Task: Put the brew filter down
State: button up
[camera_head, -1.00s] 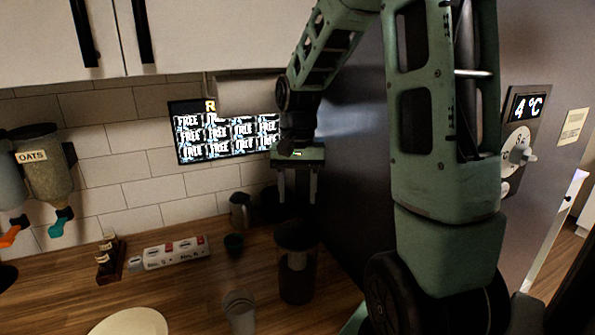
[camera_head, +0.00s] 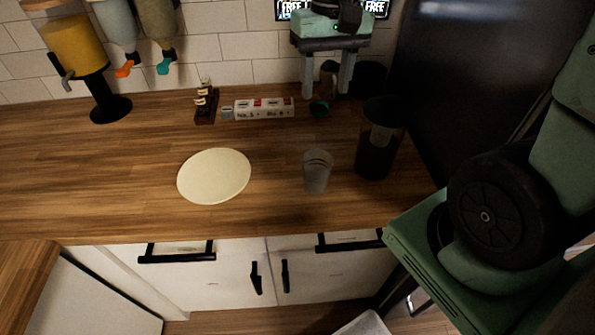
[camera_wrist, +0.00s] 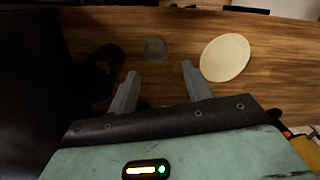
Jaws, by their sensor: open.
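My gripper (camera_head: 326,94) hangs over the back of the counter, fingers pointing down, apart and empty. In the wrist view its fingers (camera_wrist: 159,70) are also spread with nothing between them. No held brew filter shows, and I cannot tell for sure which item is the filter. A small dark cup (camera_head: 319,108) stands on the counter just below the fingers. A tall dark container (camera_head: 376,160) with a pale part in it stands to the right. A clear grey cup (camera_head: 317,172) stands upright nearer the front; in the wrist view it (camera_wrist: 156,49) lies beyond the fingertips.
A round cream plate or board (camera_head: 214,176) lies on the wooden counter (camera_head: 110,185). Dispensers (camera_head: 76,55) stand at left. A dark appliance wall (camera_head: 450,70) bounds the right.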

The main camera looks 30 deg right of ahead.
jog(key=s+a+f+n, duration=0.2)
jog(key=s+a+n, duration=0.3)
jog(key=s+a, duration=0.2)
jog(key=s+a+f+n, duration=0.3)
jog(key=s+a+n, duration=0.2)
jog(key=s+a, duration=0.2)
